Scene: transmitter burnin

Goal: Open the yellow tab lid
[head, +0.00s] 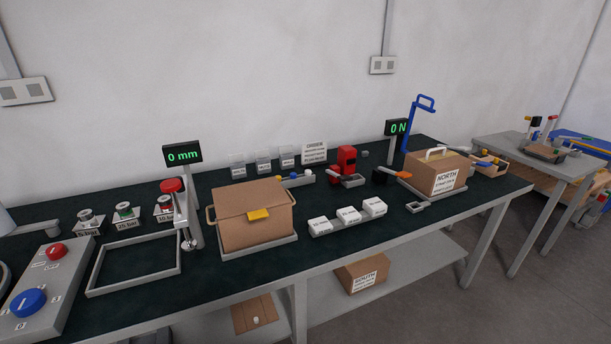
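A brown cardboard box (254,225) stands on a grey tray on the dark workbench, left of the picture's middle. Its lid (247,198) lies closed on top, and a yellow tab (258,215) hangs over the front edge. Neither of my grippers is in view, and nothing touches the lid or tab.
A post with a "0 mm" display (182,153) stands close to the box's left. An empty grey frame (134,263) lies further left. White labelled blocks (348,215) sit right of the box. A NORTH box (438,174) stands further right.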

